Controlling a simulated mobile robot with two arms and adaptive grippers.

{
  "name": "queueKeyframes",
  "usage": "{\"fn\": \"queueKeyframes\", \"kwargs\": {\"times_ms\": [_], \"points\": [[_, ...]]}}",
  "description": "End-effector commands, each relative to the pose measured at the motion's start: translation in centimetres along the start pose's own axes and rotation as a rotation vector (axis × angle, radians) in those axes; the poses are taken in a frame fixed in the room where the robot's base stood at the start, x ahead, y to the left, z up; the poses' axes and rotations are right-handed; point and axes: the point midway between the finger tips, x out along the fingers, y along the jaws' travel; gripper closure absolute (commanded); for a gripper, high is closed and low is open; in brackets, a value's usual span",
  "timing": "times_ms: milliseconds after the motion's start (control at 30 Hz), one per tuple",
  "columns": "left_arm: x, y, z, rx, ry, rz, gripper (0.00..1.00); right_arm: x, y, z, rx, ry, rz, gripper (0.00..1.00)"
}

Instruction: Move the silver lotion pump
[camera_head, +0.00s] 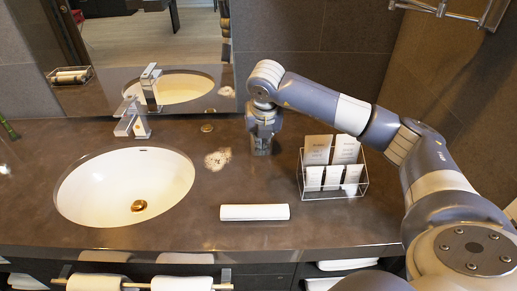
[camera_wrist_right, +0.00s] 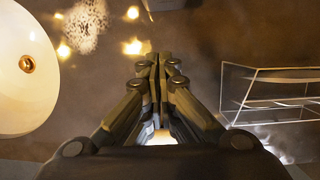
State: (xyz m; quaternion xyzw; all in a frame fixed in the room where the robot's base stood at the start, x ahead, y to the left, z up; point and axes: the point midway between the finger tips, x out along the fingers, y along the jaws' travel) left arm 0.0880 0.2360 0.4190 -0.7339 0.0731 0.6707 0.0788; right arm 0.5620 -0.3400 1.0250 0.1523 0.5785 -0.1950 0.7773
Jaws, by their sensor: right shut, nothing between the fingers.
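I cannot make out the silver lotion pump for certain in either view. My right gripper (camera_head: 262,150) points down at the counter behind the white box-like bar, left of the wire rack. In the right wrist view its fingers (camera_wrist_right: 155,62) are together with nothing between the tips. A bright pale patch (camera_wrist_right: 162,138) shows between the finger bases; I cannot tell what it is. Part of the counter behind the gripper is hidden. My left gripper is not in view.
The counter (camera_head: 330,225) holds a white oval sink (camera_head: 90,195) with a chrome faucet (camera_head: 130,120), a pale speckled round patch (camera_head: 218,159), a white bar (camera_head: 254,212) and a wire rack with cards (camera_head: 333,192). A mirror stands behind. The counter's front right is clear.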

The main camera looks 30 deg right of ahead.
Motion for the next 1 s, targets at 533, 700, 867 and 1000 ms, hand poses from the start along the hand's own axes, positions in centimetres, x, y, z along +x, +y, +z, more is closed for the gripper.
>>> {"fn": "queueKeyframes", "kwargs": {"times_ms": [533, 700, 867, 1000], "points": [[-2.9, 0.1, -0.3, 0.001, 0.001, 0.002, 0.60, 9.1, -0.5, 0.1, 0.006, 0.002, -0.016, 1.00], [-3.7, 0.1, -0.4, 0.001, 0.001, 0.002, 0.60, 10.1, -0.5, 1.9, 0.007, -0.004, -0.013, 1.00], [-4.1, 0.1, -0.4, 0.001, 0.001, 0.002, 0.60, 10.6, -0.5, 3.1, 0.006, -0.002, -0.013, 1.00], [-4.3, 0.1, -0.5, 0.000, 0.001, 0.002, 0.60, 10.8, -0.5, 3.7, 0.005, -0.002, -0.013, 1.00]]}}
